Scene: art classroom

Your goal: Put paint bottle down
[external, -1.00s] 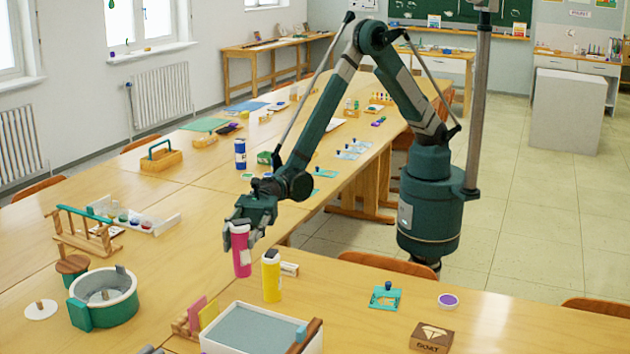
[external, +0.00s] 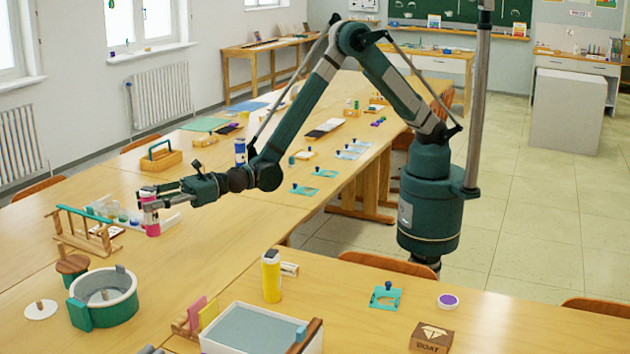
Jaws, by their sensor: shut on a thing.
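A pink paint bottle (external: 151,222) with a pale cap is upright at the left of the table. My gripper (external: 150,200) is shut on its upper part, reaching in from the right. The bottle's base is at or close to the tabletop; I cannot tell whether it touches. A blue bottle (external: 240,152) stands further back, partly hidden behind my arm.
A rack with paint pots (external: 122,215) is just left of the pink bottle. A wooden frame (external: 84,232), a round green-and-white tub (external: 104,298) and a grey-topped tray (external: 250,332) stand nearer. The table between the pink and yellow bottles is clear.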

